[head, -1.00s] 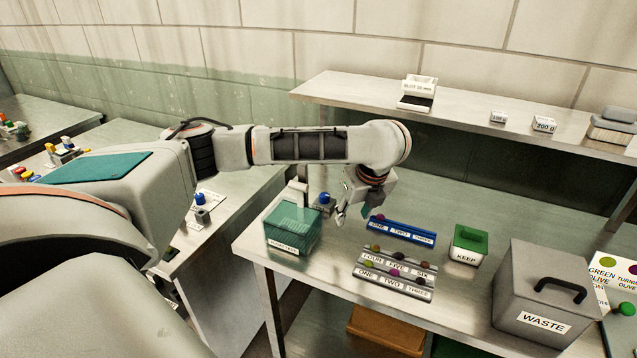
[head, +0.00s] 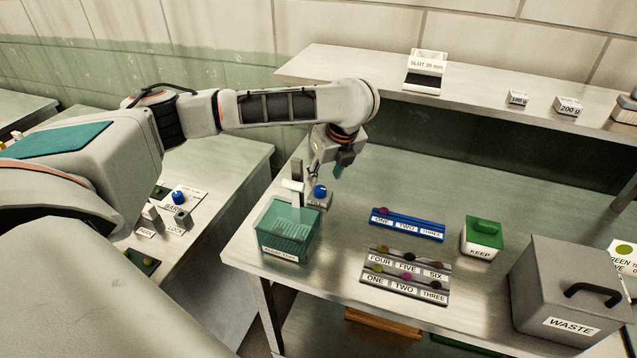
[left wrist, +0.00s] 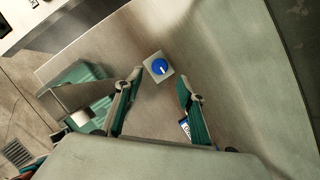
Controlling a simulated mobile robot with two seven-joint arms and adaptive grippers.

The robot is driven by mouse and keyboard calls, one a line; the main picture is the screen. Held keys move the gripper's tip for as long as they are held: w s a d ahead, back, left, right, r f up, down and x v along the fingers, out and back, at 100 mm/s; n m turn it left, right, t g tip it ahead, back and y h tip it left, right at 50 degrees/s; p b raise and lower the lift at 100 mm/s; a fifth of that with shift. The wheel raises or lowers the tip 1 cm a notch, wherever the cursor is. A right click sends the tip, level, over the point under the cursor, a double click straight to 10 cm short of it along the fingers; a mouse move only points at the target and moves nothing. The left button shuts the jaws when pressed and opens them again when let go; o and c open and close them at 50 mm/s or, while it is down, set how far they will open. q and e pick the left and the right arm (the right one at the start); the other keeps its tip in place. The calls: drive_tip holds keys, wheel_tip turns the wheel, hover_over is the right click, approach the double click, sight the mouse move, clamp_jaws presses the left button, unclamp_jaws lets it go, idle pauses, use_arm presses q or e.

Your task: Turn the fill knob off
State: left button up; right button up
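The fill knob (head: 320,191) is a blue round knob on a small grey block labelled FILL, behind the green tank on the bench. In the left wrist view the knob (left wrist: 159,67) shows a white pointer line on its top. My left gripper (head: 325,168) is above the knob in the head view. In the left wrist view the left gripper (left wrist: 161,84) has its fingers spread with nothing between them, and the knob lies just beyond the fingertips, apart from them. My right gripper does not show.
A translucent green tank (head: 289,231) with a white spout stands beside the knob. A blue rack (head: 407,225), a grey numbered rack (head: 406,277), a green KEEP box (head: 481,238) and a grey WASTE bin (head: 567,285) stand to the right. A shelf (head: 470,97) runs behind.

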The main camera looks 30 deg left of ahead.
sight(320, 188)
use_arm(q)
drive_tip(key=x, duration=0.6)
drive_tip(key=shift+w+a+f, duration=0.1)
drive_tip(key=shift+a+f, duration=0.05)
drive_tip(key=shift+f, duration=0.25)
drive_tip(key=shift+c, duration=0.3)
drive_tip(key=c, duration=1)
